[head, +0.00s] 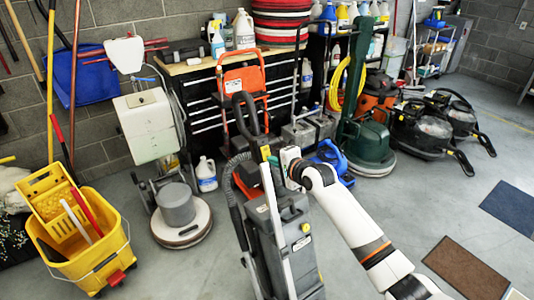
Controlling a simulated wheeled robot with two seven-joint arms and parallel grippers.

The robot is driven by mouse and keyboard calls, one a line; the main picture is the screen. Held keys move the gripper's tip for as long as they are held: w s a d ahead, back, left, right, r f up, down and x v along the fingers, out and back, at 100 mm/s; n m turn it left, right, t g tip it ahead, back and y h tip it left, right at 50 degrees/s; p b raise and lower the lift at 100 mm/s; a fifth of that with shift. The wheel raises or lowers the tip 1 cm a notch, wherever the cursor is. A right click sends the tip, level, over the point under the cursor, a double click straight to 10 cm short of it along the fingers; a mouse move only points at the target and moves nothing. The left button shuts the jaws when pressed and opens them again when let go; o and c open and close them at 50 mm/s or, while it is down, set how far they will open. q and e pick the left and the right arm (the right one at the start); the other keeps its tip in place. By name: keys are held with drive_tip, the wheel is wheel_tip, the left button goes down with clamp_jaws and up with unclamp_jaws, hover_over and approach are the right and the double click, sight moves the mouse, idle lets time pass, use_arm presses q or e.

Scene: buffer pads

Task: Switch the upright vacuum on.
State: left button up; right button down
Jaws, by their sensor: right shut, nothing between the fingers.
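The upright vacuum (292,235) stands in the lower middle of the head view, a dark grey body with a looped black handle (243,104) at the top and a ribbed hose on its left side. My right arm comes in from the lower right. My right gripper (271,162) is shut and empty at the vacuum's upper part, by the base of the handle. Whether its fingertips touch the vacuum, I cannot tell. The switch is too small or hidden to make out. My left gripper is not in view.
A yellow mop bucket (95,255) stands at the left, with a white floor machine (180,219) beside it. A green floor machine (368,150) and black vacuums (420,133) stand behind to the right. Mats (468,268) lie on open floor at the right.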

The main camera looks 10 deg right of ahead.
drive_tip(key=shift+w+a+f+b, duration=0.15)
drive_tip(key=shift+w+b, duration=0.15)
drive_tip(key=shift+w, duration=0.1)
idle(0.7)
drive_tip(key=p+v, duration=0.6)
idle(0.5)
